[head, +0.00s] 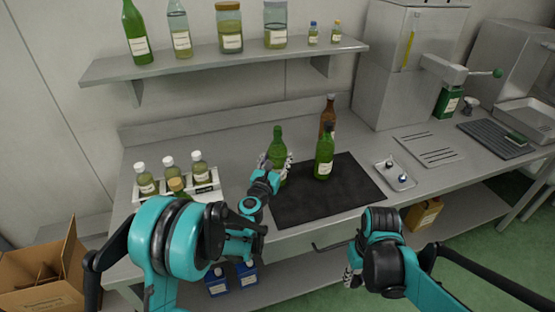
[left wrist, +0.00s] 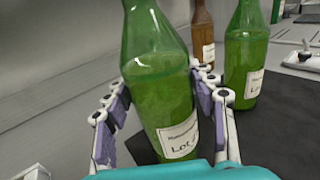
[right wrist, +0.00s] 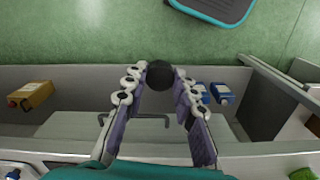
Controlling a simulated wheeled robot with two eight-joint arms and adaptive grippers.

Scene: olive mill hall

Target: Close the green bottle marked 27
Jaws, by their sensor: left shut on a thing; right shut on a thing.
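A green bottle (head: 277,143) stands at the left edge of the black mat (head: 350,190), and its neck shows no cap in the head view. My left gripper (head: 275,167) is shut around its body. In the left wrist view this green bottle (left wrist: 158,85) has a white label reading "Lot", with the number hidden; its mouth is out of frame. My right gripper (head: 353,274) is in front of the bench, away from the bottle. In the right wrist view it is shut on a round black cap (right wrist: 160,74) between its fingertips.
A second green bottle (head: 324,158) with a dark top and a brown bottle (head: 328,117) stand to the right. A tray (head: 150,196) of small capped bottles is left. A small metal tray (head: 394,174) lies right of the mat. A shelf (head: 220,61) with bottles and jars hangs above.

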